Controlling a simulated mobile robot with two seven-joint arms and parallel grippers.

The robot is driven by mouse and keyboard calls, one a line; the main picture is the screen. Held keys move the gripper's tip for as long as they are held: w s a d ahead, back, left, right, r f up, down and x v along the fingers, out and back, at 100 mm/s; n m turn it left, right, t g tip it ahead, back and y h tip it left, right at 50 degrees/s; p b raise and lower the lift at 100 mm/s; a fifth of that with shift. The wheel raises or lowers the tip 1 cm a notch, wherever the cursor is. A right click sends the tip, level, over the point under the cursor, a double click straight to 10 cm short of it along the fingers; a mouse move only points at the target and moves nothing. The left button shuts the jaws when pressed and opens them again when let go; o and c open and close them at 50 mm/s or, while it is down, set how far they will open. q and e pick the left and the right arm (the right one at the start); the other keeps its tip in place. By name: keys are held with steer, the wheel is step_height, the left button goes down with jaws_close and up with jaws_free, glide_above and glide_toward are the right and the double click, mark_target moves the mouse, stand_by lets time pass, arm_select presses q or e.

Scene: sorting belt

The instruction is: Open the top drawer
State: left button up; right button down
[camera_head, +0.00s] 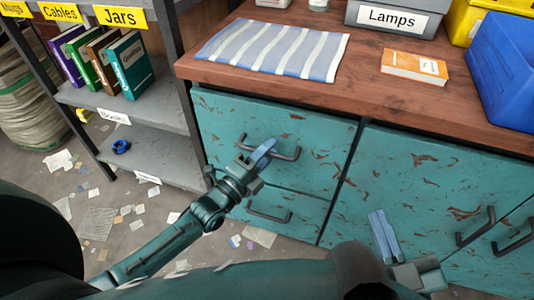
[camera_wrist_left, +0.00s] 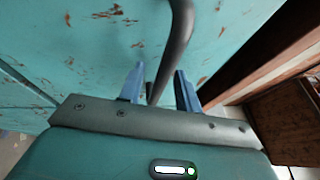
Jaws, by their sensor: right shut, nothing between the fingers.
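The top drawer (camera_head: 255,117) is a teal, scratched front under the wooden top, on the left of the cabinet, and looks closed. Its dark bar handle (camera_head: 285,155) shows partly behind my left gripper (camera_head: 263,152). In the left wrist view, the handle (camera_wrist_left: 178,45) runs between the two blue fingers of my left gripper (camera_wrist_left: 160,92). The fingers stand apart with gaps beside the bar, so it is not clamped. My right gripper (camera_head: 384,236) is shut and empty in front of the right-hand cabinet front.
A lower drawer handle (camera_head: 270,214) sits below. A grey shelf (camera_head: 160,150) stands left. Papers (camera_head: 97,222) litter the floor.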

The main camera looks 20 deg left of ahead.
arm_select(q)
steer(key=shift+c, duration=0.5)
jaws_close()
